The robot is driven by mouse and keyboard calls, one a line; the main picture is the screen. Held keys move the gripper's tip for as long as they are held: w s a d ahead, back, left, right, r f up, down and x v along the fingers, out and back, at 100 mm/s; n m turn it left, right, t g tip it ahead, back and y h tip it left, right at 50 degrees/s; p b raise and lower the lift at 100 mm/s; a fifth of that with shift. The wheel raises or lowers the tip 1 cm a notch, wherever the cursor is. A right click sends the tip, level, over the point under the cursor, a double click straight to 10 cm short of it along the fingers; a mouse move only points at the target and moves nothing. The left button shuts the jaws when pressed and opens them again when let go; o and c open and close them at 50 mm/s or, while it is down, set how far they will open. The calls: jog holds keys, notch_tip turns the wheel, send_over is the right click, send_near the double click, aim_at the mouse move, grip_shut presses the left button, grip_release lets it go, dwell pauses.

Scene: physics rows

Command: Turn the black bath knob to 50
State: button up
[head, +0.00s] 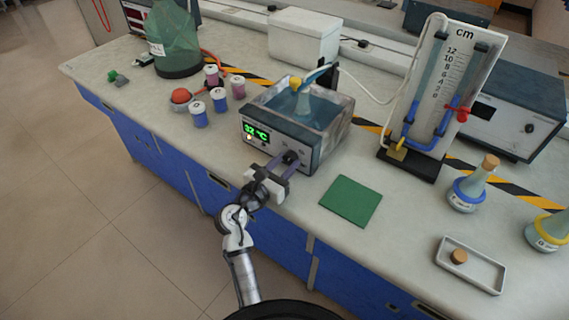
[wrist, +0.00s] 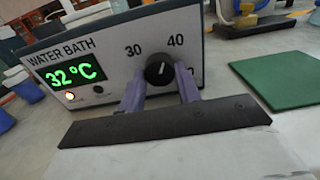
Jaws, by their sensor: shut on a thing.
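The water bath (head: 283,125) stands on the bench with its front panel facing me. Its green display (wrist: 72,74) reads 32 °C. The black knob (wrist: 159,70) is on the right part of the panel, with 30 printed at its upper left and 40 at its upper right. Another label at its right is mostly hidden by a finger. My gripper (wrist: 160,88) has one purple finger on each side of the knob and is shut on it. In the head view my gripper (head: 284,163) reaches the panel from the front.
A green mat (head: 351,201) lies right of the bath. A manometer stand (head: 440,100) is behind it, and a tray (head: 485,272) and flasks (head: 467,190) are farther right. Several jars (head: 219,99) stand left of the bath. A conical flask sits in the bath.

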jog(key=shift+m, duration=0.3)
jog(key=shift+m+b, duration=0.5)
jog(key=shift+m, duration=2.1)
jog(key=o, duration=1)
jog(key=shift+a, duration=0.1)
jog(key=b+v, duration=0.3)
jog(key=v, duration=1)
jog(key=shift+s+a, duration=0.2)
jog(key=shift+s, duration=0.15)
